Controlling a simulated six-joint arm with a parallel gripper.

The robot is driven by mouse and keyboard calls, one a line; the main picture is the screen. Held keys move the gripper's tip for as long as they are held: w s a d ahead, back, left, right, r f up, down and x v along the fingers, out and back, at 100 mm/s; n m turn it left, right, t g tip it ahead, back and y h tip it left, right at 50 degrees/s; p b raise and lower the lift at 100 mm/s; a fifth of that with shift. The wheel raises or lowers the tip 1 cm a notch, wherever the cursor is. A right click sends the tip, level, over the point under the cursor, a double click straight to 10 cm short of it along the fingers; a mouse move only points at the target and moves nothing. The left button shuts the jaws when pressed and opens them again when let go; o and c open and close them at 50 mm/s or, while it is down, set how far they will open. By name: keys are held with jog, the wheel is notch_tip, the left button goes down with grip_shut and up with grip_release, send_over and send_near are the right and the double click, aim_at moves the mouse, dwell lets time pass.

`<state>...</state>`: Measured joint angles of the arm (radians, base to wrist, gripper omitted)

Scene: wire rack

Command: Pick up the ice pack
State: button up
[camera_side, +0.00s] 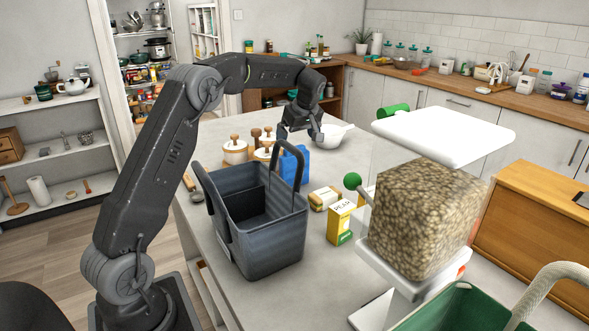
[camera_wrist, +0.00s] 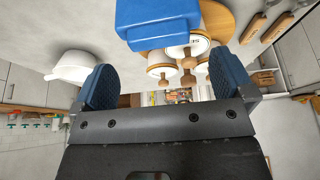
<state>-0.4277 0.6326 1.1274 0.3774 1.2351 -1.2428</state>
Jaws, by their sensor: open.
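The ice pack, a blue block (camera_side: 290,165), stands on the grey counter behind the basket's raised handle, which partly hides it in the side view. In the wrist view the blue block (camera_wrist: 157,22) is at the top centre, cut off by the frame edge. My gripper (camera_side: 300,133) is above and just behind the block in the side view. In the wrist view my gripper (camera_wrist: 163,82) has its two blue-padded fingers wide apart, with nothing between them. The block lies beyond the fingertips, apart from them as far as I can see.
A dark grey basket (camera_side: 275,245) stands in front of the block. A small package (camera_side: 324,198), yellow box (camera_side: 339,222) and large grain dispenser (camera_side: 420,215) stand right.

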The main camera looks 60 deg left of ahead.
aim_at(295, 167)
jog(key=shift+x, duration=1.8)
jog(key=shift+d+f, duration=0.1)
jog(key=shift+d, duration=0.05)
jog(key=c, duration=1.4)
jog(key=shift+o, duration=0.2)
